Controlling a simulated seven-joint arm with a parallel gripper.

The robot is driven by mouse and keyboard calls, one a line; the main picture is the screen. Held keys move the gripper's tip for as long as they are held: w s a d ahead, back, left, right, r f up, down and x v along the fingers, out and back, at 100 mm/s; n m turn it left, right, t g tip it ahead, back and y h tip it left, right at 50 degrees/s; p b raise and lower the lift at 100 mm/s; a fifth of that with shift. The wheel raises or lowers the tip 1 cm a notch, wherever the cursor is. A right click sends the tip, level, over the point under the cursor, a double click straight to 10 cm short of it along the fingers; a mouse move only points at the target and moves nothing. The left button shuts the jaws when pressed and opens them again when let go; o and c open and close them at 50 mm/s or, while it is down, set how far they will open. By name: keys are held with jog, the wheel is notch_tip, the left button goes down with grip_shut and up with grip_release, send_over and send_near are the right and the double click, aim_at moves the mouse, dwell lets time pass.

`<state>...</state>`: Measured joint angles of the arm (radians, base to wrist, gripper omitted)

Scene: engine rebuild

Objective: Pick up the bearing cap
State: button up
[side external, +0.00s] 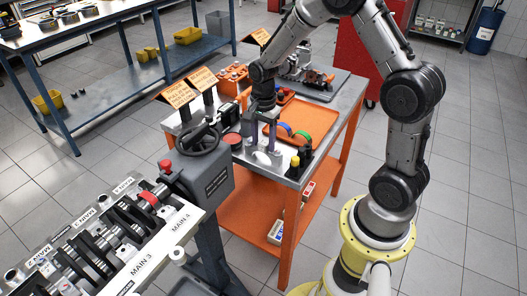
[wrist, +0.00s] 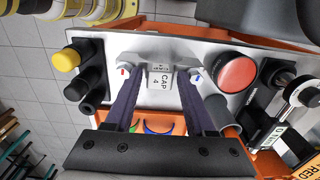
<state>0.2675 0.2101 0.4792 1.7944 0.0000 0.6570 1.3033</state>
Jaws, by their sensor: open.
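The bearing cap (wrist: 160,78) is a pale grey metal piece with a "CAP 4" label on the metal tabletop. It has bolt-like ends, one marked red and one marked blue. In the side view the cap (side external: 262,158) shows low at my fingertips, partly hidden by them. My gripper (wrist: 160,88) is open, and its two dark purple fingers point down with the cap's label between them in the wrist view. In the side view my gripper (side external: 262,146) is right over the cap. I cannot tell whether the fingers touch it.
A red button (wrist: 238,73) stands close to the right of the cap in the wrist view. A yellow-topped knob (wrist: 66,59) and black cylinders are at the left. An orange tray (side external: 312,122) with coloured arcs lies behind. The engine block (side external: 105,235) is at the front left.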

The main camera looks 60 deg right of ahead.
aim_at(263, 142)
grip_shut()
jog(key=shift+r, duration=0.15)
jog(key=shift+r, duration=0.5)
notch_tip(263, 142, up, 2)
jog(key=shift+r, duration=0.15)
jog(key=s+a+r, duration=0.3)
jog(key=s+r, duration=0.6)
jog(key=s, duration=0.4)
jog(key=shift+s+a+r, duration=0.25)
jog(key=shift+a, duration=0.1)
